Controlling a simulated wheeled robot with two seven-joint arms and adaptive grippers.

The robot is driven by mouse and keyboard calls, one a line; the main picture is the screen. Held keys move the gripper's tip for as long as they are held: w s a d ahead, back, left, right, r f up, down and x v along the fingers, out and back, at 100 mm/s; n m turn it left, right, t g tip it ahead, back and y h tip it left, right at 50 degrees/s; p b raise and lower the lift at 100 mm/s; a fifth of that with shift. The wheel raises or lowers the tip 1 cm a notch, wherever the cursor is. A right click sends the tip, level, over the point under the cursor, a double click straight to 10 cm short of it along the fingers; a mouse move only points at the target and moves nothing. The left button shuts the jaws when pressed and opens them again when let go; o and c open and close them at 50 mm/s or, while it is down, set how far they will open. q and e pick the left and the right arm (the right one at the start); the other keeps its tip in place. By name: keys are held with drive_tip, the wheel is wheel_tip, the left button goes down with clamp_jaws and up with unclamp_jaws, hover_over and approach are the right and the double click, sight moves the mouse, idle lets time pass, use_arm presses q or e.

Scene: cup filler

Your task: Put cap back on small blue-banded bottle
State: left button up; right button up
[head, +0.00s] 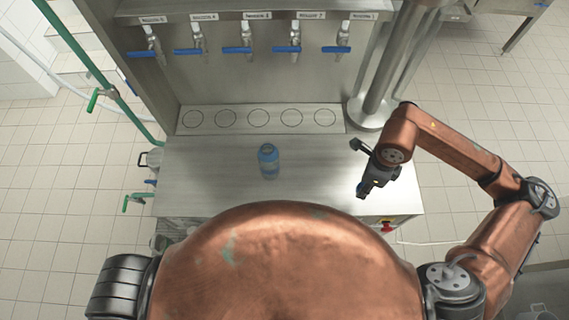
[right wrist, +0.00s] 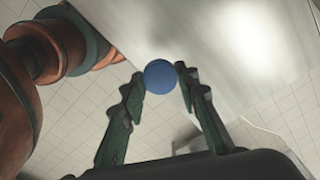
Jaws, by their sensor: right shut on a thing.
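The small blue-banded bottle (head: 268,163) stands upright on the steel table, left of my right gripper. Its mouth is too small to make out clearly. My right gripper (head: 364,188) is over the right front part of the table, clear of the bottle. It is shut on a round blue cap, which shows between the two fingertips in the right wrist view (right wrist: 161,76). My left gripper is not in view.
The steel table (head: 220,190) is bare around the bottle. Behind it are a plate with several marked circles (head: 193,119) and a row of taps with blue handles (head: 287,49). A steel column (head: 375,85) stands at the back right. A red button (head: 387,227) is at the front edge.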

drive_tip(key=n, duration=0.1)
drive_tip(key=w+n, duration=0.1)
drive_tip(key=n, duration=0.1)
drive_tip(key=w+f+n+b, duration=0.1)
drive_tip(key=n, duration=0.1)
drive_tip(key=shift+f, duration=0.1)
drive_tip(key=w+n+b, duration=0.1)
drive_tip(key=n, duration=0.3)
drive_tip(key=w+f+n, duration=0.1)
drive_tip(key=w+n, duration=0.1)
drive_tip(key=n, duration=0.2)
drive_tip(key=w+f+n+b, duration=0.1)
drive_tip(key=n, duration=0.3)
drive_tip(key=shift+w+n+b, duration=0.25)
drive_tip(key=shift+n+b, duration=0.05)
drive_tip(key=shift+b, duration=0.05)
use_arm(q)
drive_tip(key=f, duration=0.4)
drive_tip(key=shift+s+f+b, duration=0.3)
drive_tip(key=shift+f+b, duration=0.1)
use_arm(e)
drive_tip(key=n, duration=0.1)
drive_tip(key=w+n, duration=0.1)
drive_tip(key=n, duration=0.2)
drive_tip(key=shift+w+f+n, duration=0.35)
drive_tip(key=shift+w+n, duration=0.05)
